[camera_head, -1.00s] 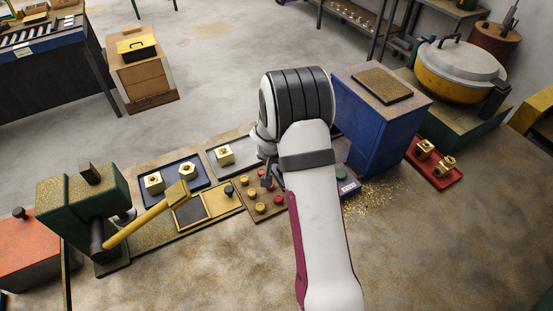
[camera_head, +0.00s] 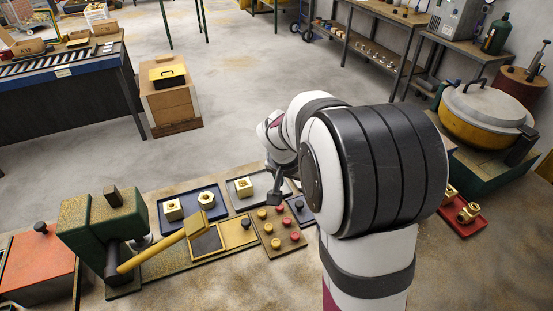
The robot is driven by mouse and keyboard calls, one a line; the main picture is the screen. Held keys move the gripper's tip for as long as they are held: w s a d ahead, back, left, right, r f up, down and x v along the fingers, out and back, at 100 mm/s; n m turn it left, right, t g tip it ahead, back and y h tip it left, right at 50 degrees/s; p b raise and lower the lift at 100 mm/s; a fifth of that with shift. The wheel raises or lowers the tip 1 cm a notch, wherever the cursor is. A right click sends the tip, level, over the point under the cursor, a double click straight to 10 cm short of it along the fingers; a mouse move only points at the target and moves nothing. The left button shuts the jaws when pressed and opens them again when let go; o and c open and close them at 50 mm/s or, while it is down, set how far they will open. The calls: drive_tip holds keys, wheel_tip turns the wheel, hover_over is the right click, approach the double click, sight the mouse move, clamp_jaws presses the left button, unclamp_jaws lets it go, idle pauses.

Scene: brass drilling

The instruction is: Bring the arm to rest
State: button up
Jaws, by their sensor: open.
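My gripper (camera_head: 277,190) is small and dark in the head view, hanging past the left side of my arm, above the far edge of the button board. It is open, and nothing shows between its jaws, though the fingers are hard to make out. My raised arm's large black-banded joint fills the right middle of the view. Brass pieces (camera_head: 172,210) and (camera_head: 206,200) sit apart in the blue tray (camera_head: 190,190). One brass piece (camera_head: 243,187) sits in the grey tray (camera_head: 262,179). Brass pieces (camera_head: 468,213) also sit in the red tray (camera_head: 466,230) at right.
A green machine (camera_head: 100,235) with a yellow lever (camera_head: 160,245) stands at left, beside a red-orange box (camera_head: 38,262). The board (camera_head: 270,238) carries several red and yellow knobs. My arm hides much of the right bench.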

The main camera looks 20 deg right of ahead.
drive_tip(key=shift+s, duration=0.1)
drive_tip(key=s+a+r+n+g+y, duration=0.1)
drive_tip(key=s+a+r+y, duration=0.1)
drive_tip(key=s+a, duration=0.6)
drive_tip(key=s+a+r+n+g+y, duration=0.2)
drive_tip(key=s+a, duration=0.6)
drive_tip(key=s, duration=1.2)
drive_tip(key=shift+a+r+y, duration=0.15)
drive_tip(key=shift+r+y, duration=0.05)
drive_tip(key=shift+y, duration=0.3)
